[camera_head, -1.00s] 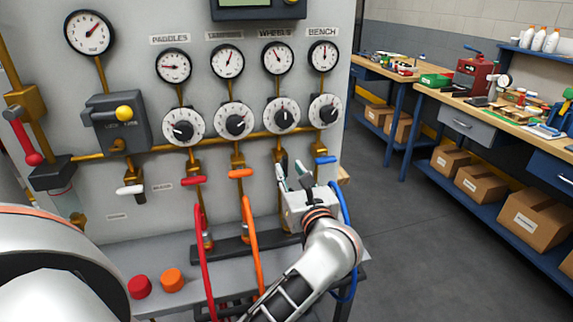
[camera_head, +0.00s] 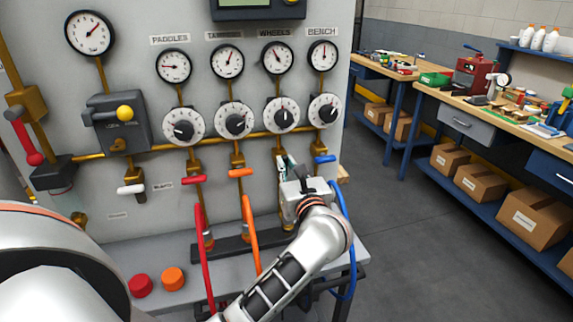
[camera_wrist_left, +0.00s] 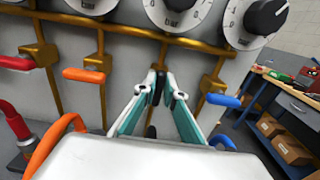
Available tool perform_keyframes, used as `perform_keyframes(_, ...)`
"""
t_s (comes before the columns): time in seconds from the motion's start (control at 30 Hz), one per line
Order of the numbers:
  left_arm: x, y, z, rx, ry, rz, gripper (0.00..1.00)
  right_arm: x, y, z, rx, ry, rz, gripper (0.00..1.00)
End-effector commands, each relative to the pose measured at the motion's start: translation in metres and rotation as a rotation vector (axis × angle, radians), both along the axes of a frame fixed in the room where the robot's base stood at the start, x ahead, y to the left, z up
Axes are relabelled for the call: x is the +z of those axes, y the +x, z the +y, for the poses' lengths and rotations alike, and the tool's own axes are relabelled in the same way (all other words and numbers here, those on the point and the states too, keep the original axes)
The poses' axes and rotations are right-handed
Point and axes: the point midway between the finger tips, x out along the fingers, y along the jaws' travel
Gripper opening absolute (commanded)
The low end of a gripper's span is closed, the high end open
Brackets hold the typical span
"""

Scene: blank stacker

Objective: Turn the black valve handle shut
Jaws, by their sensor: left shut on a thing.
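The black valve handle (camera_wrist_left: 158,88) is a small dark bar between my left gripper's fingertips, on the third brass pipe below the row of dials. My left gripper (camera_wrist_left: 161,84) is closed on it, its teal-and-white fingers one on each side. In the head view my left gripper (camera_head: 286,163) reaches this valve from below, and its fingers and body hide most of the handle. My right gripper is in neither current view.
Red (camera_head: 193,179), orange (camera_head: 240,173) and blue (camera_head: 324,160) handles sit on neighbouring pipes. A red hose (camera_head: 204,260), an orange hose (camera_head: 251,235) and a blue hose (camera_head: 350,245) hang close to my arm. Open floor (camera_head: 430,260) lies right of the panel.

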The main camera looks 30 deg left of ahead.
Motion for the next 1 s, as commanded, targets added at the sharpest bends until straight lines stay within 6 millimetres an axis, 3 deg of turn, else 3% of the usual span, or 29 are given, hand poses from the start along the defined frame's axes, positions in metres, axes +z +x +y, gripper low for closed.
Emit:
perform_keyframes(0.27, 0.004, 0.001, 0.0, 0.002, 0.064, 0.072, 0.0, 0.016, 0.002, 0.0, 0.0, 0.0, -0.007, 0.0)
perform_keyframes(0.7, 0.003, 0.006, -0.003, 0.003, 0.31, 0.361, 0.0, 0.059, 0.003, -0.001, -0.002, -0.002, -0.009, 0.0)
perform_keyframes(1.0, -0.001, 0.009, -0.005, 0.003, 0.496, 0.576, 0.0, 0.039, -0.01, -0.024, -0.034, -0.037, 0.049, 0.0)
